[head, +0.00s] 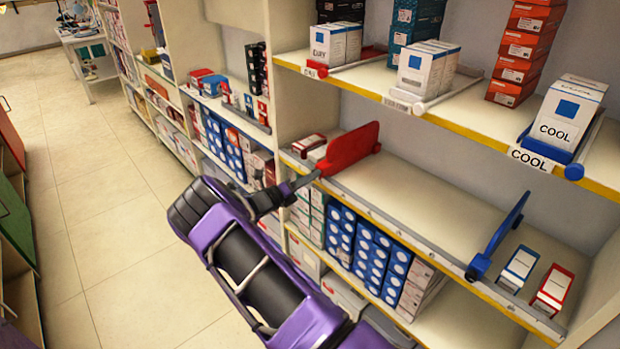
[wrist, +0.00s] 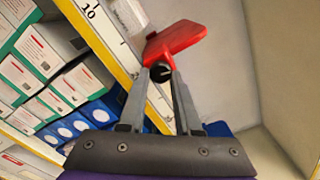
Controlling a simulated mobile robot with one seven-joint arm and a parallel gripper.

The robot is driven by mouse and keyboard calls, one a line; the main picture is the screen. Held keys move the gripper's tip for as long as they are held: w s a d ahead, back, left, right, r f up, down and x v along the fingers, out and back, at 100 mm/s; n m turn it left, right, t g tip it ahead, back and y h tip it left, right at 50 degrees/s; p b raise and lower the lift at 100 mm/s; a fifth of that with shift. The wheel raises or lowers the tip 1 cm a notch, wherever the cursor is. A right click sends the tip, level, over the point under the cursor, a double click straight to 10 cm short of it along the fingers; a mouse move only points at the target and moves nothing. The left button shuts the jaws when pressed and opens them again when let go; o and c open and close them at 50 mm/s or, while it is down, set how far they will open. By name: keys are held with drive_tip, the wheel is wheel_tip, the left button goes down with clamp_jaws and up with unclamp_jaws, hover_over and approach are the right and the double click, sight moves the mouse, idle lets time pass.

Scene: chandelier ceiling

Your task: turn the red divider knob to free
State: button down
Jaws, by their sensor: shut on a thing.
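The red divider (head: 350,148) stands upright on the middle shelf, toward the left of its open stretch. It also shows at the top of the wrist view (wrist: 175,38). Its front end carries the knob (wrist: 160,71), which shows a dark round face with a pale mark. My gripper (head: 298,184) reaches it from the front. In the wrist view my gripper's two grey fingers (wrist: 160,82) are shut on the knob, one on each side. In the head view my gripper hides most of the knob.
A blue divider (head: 499,236) with a blue knob (head: 477,269) stands further right on the same shelf. Bare shelf lies between the dividers. A blue box (head: 519,266) and a red box (head: 553,289) sit at the far right. The upper shelf (head: 480,128) overhangs, and stacked boxes (head: 370,258) fill the shelf below.

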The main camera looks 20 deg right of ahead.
drive_tip(key=shift+n, duration=1.2)
drive_tip(key=c, duration=0.6)
unclamp_jaws()
drive_tip(key=v, duration=1.7)
drive_tip(key=shift+a, duration=0.25)
drive_tip(key=shift+s, duration=0.1)
